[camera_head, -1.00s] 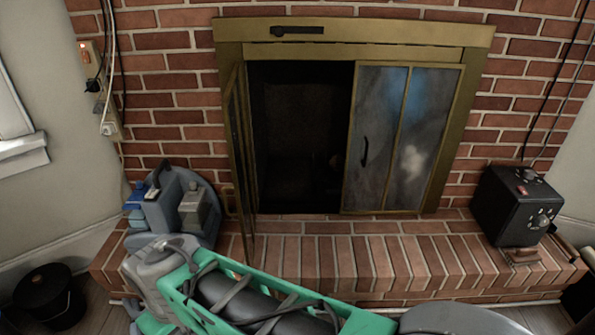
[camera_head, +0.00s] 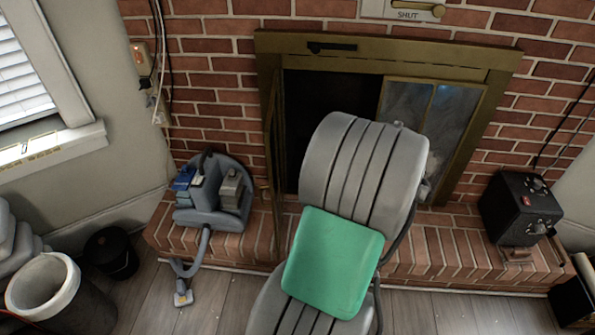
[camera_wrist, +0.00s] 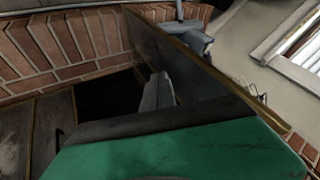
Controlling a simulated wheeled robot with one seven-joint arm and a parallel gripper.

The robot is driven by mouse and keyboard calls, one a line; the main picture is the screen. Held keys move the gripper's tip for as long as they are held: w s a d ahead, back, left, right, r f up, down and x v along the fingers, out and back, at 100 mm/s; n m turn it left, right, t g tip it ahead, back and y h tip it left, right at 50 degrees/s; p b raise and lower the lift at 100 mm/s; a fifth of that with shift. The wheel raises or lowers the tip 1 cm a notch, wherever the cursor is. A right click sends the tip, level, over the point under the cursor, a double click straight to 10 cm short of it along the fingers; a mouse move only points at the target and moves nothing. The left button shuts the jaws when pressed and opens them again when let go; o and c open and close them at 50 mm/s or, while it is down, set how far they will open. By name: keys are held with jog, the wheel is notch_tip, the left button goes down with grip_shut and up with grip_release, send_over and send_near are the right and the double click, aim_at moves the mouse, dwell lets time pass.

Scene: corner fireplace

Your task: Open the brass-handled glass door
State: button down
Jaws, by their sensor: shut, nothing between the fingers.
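The left glass door (camera_head: 269,150) of the brass-framed fireplace is swung outward and shows nearly edge-on in the head view. In the wrist view its dark glass panel (camera_wrist: 190,72) slants across the upper middle, with a brass edge. I cannot make out its brass handle. The right glass door (camera_head: 445,115) is closed; part of it is behind my arm. The dark firebox opening (camera_head: 325,100) shows between the doors. My gripper (camera_wrist: 160,82) is shut and empty, in front of the opening and beside the open door's glass; contact cannot be told. My arm hides it in the head view.
A grey-blue caddy (camera_head: 205,200) with bottles stands on the brick hearth (camera_head: 430,250), left of the open door. A black box (camera_head: 520,208) stands at the hearth's right end. A black bucket (camera_head: 110,252) and grey bin (camera_head: 45,285) are on the floor at left.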

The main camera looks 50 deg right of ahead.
aim_at(271, 172)
jog(key=w+a+f+b, duration=0.1)
jog(key=w+a+f, duration=0.2)
jog(key=w+f, duration=0.3)
jog(key=shift+w+f, duration=0.35)
jog(key=shift+w, duration=0.6)
jog(key=shift+a, duration=0.1)
